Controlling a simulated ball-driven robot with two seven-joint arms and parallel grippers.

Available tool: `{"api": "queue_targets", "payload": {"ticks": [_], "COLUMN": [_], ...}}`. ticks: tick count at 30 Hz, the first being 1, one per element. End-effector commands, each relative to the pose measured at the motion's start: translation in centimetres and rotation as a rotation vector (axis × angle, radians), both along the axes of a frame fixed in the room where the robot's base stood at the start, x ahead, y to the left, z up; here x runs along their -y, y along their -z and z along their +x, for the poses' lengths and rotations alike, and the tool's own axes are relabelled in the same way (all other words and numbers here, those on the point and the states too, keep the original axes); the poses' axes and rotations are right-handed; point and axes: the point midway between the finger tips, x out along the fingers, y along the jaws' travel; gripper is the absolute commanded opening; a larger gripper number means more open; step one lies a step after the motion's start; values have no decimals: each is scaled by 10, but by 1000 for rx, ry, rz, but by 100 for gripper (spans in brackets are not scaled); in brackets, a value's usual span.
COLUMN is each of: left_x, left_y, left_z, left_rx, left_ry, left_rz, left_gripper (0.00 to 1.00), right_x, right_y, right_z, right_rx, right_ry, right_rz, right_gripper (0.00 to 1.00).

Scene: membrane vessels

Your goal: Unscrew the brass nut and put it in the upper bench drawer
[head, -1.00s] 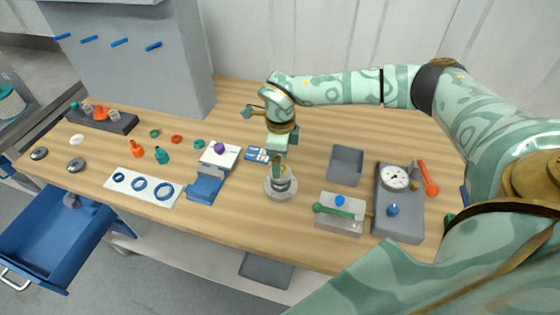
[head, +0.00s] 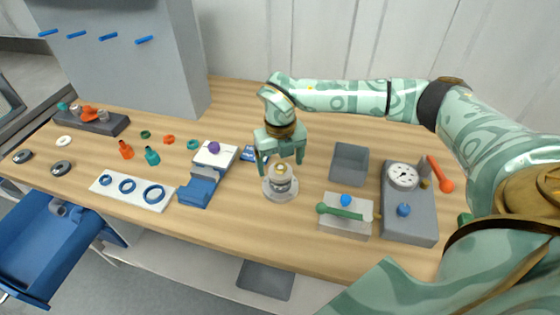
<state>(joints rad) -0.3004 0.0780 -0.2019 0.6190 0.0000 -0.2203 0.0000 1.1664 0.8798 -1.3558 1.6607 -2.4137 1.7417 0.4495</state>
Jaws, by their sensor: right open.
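The brass nut (head: 281,168) shows as a small gold-coloured spot on top of a silvery vessel (head: 281,184), which stands upright on a pale round base (head: 280,194) at the middle of the bench. My right gripper (head: 281,160) points down over the vessel. Its two fingers are spread wide, one to each side of the vessel's top, with nothing held. I cannot tell the exact height of the fingertips against the nut. A blue bench drawer (head: 42,250) stands pulled out below the bench's front left edge. My left gripper is not in view.
A blue cradle (head: 198,190) and white block (head: 214,155) stand left of the vessel. Bare wood (head: 255,225) lies in front of the vessel.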

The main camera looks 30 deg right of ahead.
Motion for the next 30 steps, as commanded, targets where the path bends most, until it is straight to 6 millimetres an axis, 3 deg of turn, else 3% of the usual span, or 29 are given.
{"api": "queue_targets", "payload": {"ticks": [3, 9, 12, 16, 19, 30], "left_x": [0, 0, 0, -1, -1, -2], "left_y": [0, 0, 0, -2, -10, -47], "left_z": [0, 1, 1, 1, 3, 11], "left_rx": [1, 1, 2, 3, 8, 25], "left_ry": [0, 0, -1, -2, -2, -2], "left_rz": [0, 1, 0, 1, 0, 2], "left_gripper": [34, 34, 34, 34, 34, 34], "right_x": [0, 0, 0, 0, 0, 0], "right_y": [0, 0, 0, -1, -4, -7], "right_z": [0, 0, 0, 0, 0, 0], "right_rx": [0, 0, -1, 0, 0, 0], "right_ry": [-1, -1, -1, -18, -123, -850], "right_rz": [0, 0, 0, 0, 0, -1], "right_gripper": [82, 26, 4, 0, 0, 0]}}
